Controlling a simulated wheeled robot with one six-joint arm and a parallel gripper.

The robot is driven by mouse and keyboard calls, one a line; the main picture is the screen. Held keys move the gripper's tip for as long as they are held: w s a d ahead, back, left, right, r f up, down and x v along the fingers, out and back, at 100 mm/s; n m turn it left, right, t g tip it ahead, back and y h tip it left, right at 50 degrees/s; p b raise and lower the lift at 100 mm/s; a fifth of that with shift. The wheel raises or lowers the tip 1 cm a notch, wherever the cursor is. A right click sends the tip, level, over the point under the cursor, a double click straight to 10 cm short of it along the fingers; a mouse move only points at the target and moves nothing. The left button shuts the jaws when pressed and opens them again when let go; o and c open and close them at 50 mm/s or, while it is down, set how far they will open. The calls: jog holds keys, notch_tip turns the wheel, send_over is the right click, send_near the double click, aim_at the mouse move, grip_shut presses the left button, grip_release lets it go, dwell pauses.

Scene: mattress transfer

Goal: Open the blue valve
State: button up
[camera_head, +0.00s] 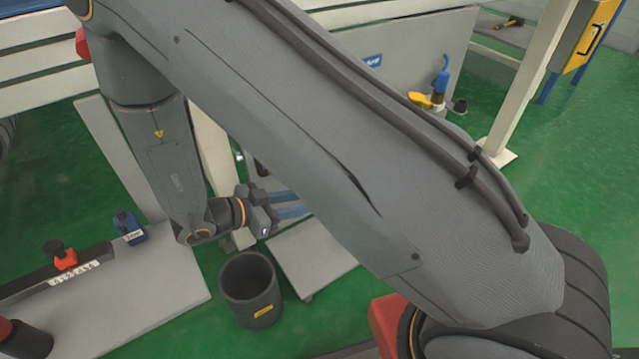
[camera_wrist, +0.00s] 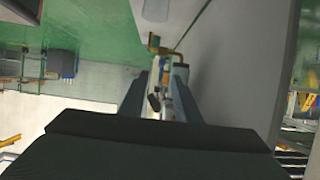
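A blue valve-like part (camera_head: 440,80) stands upright beside a yellow piece (camera_head: 420,100) at the upper right of the head view, in front of a grey panel. A small blue block (camera_head: 129,228) with a white label sits on the grey ledge at left. I cannot tell for sure which is the blue valve. My gripper (camera_head: 290,205) is near the middle of the head view, above a dark bin and pointing right. In the wrist view, my gripper (camera_wrist: 158,80) has its two dark fingers apart. A brass fitting and pale pipe (camera_wrist: 158,52) show between and beyond them; contact is unclear.
A dark open bin (camera_head: 250,290) stands on the green floor below my gripper. A red-orange knob (camera_head: 66,260) sits on the ledge at left. A white post (camera_head: 528,85) and a yellow cabinet (camera_head: 592,38) stand at right. My arm covers much of the middle.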

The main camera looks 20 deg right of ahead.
jog(key=b+x, duration=0.4)
jog(key=x, duration=0.4)
jog(key=shift+w+a, duration=0.1)
jog(key=shift+w, duration=0.05)
jog(key=shift+c, duration=0.2)
grip_shut()
